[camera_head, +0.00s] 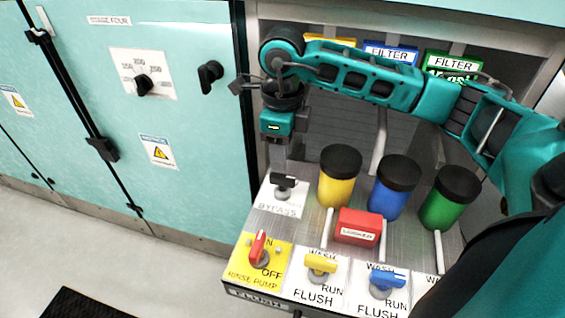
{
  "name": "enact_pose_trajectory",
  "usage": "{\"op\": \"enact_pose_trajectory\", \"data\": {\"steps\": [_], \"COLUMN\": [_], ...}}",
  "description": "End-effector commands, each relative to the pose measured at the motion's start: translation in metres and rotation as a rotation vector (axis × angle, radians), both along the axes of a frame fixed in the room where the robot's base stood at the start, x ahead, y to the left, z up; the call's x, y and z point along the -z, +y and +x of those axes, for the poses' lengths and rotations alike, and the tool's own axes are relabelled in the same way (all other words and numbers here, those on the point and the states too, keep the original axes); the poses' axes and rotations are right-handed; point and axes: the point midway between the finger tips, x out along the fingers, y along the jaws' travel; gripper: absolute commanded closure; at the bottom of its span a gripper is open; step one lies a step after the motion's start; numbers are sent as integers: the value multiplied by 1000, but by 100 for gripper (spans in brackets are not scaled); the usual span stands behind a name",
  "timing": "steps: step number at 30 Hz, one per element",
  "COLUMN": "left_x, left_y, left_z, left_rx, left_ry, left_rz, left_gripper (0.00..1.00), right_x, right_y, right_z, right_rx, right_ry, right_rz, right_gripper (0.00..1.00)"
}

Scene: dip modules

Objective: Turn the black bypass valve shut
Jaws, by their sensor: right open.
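The black bypass valve (284,182) sits on a white plate (279,208) labelled BYPASS at the back left of the metal panel. Its dark handle lies roughly crosswise in the picture. My right gripper (278,168) points down right over the valve, with its fingers just above or around the handle. I cannot tell whether the fingers touch it. The gripper is open, and its fingers partly hide the back of the valve. My left gripper is not in view.
Yellow (337,183), blue (388,198) and green (443,207) canisters with black lids stand right of the valve, near a red lockout box (358,227). A red rinse pump switch (258,247) and yellow (320,263) and blue (384,280) flush valves line the front. A teal cabinet (200,120) stands left.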

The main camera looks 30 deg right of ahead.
Motion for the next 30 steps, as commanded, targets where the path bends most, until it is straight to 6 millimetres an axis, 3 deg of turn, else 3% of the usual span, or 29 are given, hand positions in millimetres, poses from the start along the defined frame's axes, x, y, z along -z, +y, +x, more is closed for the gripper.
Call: {"op": "enact_pose_trajectory", "data": {"steps": [3,10,30], "left_x": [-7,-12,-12], "left_y": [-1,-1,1], "left_z": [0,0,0], "left_rx": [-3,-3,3], "left_ry": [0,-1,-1], "left_rz": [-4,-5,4], "left_gripper": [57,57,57], "right_x": [-29,-61,-66], "right_y": [0,0,0], "right_z": [1,0,0], "right_rx": [1,1,1], "right_ry": [-4,-2,1], "right_rz": [1,1,0], "right_gripper": [57,57,57]}}
